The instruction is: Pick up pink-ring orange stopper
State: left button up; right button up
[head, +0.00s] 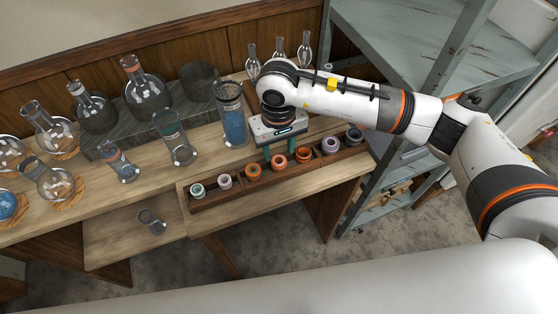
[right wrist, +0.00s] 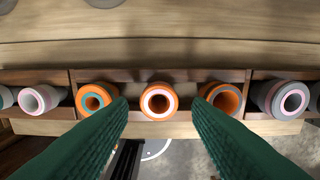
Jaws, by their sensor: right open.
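The orange stopper with a pale pink ring (right wrist: 159,101) sits upright in the middle of the wooden rack in the right wrist view. It also shows in the head view (head: 279,161), in front of and below my fingers. My right gripper (head: 279,148) is open and empty, pointing down over the rack. In the right wrist view its two green fingers (right wrist: 161,112) reach in from either side, with the pink-ring stopper between them in the picture and a gap on both sides. The fingers do not touch it. My left gripper is out of view.
An orange stopper with a teal ring (right wrist: 97,99) and another orange stopper (right wrist: 222,98) stand close on either side. Grey and pale stoppers fill the ends of the rack (head: 207,203). A blue-filled cylinder (head: 233,127) and other glassware stand behind and left.

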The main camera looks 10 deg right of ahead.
aim_at(279, 161)
jog(key=f, duration=0.1)
jog(key=f+p, duration=0.1)
jog(key=f, duration=0.2)
jog(key=shift+s+f+p, duration=0.1)
jog(key=shift+s+p, duration=0.15)
jog(key=shift+p, duration=0.15)
jog(key=shift+w+f, duration=0.1)
jog(key=shift+f, duration=0.5)
jog(key=c, duration=0.6)
